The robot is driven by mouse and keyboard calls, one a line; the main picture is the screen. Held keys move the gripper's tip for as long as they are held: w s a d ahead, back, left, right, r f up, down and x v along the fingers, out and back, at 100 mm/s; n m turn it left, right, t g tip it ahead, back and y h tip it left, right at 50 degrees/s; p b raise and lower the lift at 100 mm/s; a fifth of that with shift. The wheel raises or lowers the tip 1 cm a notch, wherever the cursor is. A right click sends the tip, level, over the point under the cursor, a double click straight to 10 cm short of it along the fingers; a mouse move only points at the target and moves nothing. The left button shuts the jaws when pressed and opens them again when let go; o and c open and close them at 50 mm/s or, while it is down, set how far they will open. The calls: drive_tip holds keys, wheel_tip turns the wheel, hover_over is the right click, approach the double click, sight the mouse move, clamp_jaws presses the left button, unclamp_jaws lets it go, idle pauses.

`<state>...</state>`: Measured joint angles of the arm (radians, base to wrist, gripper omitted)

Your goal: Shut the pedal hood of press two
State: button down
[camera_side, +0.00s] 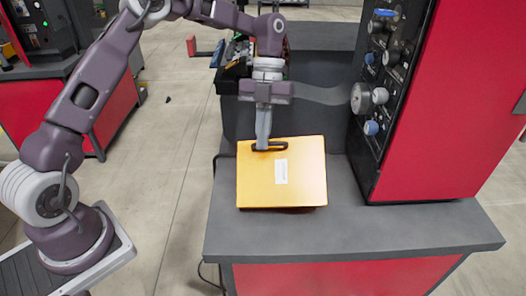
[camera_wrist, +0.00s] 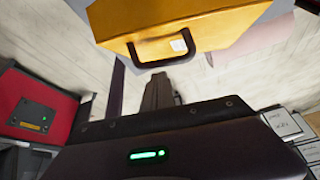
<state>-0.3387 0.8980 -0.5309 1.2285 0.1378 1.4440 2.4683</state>
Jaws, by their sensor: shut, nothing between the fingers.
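The pedal hood is a yellow box-like cover (camera_side: 290,190) with a white label, on the grey bench. Its black bar handle (camera_side: 269,146) lies along its far edge. I cannot tell for sure how far the hood stands open. My gripper (camera_side: 263,143) points down, fingers shut and empty, at the handle; whether they touch it is unclear. In the wrist view the hood (camera_wrist: 215,22) fills the top, its handle (camera_wrist: 165,60) just beyond my fingertips (camera_wrist: 160,82). What lies under the hood is hidden.
A red press cabinet (camera_side: 445,100) with a black panel of knobs (camera_side: 380,95) rises right of the hood. The grey bench top (camera_side: 400,235) is bare at the front right. A dark bin of tools (camera_side: 235,60) stands behind my gripper.

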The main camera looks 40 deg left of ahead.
drive_tip(key=shift+w+a+f, duration=0.25)
drive_tip(key=shift+w+a, duration=0.35)
drive_tip(key=shift+w+a+f, duration=0.25)
drive_tip(key=shift+w+a, duration=0.3)
drive_tip(key=shift+w+a+f, duration=0.25)
drive_tip(key=shift+w+a, duration=0.35)
wheel_tip(320, 180, up, 14)
drive_tip(key=d+n+t+y, duration=0.1)
drive_tip(key=n+t+y, duration=0.1)
drive_tip(key=n, duration=0.3)
drive_tip(key=s+d+r+n+t+y, duration=0.1)
drive_tip(key=s+r+n+t, duration=0.15)
drive_tip(key=s+n, duration=0.3)
drive_tip(key=s+d+r+n+t, duration=0.1)
drive_tip(key=s+r+n, duration=0.35)
drive_tip(key=s, duration=0.25)
drive_tip(key=s+f+n+t, duration=0.2)
drive_tip(key=s+f+n, duration=0.1)
drive_tip(key=s+n, duration=0.4)
drive_tip(key=s+f+n+t, duration=0.2)
drive_tip(key=s+f+n, duration=0.1)
drive_tip(key=s+n, duration=0.4)
drive_tip(key=s, duration=0.3)
drive_tip(key=shift+a+f+n, duration=0.2)
drive_tip(key=shift+a+n, duration=0.2)
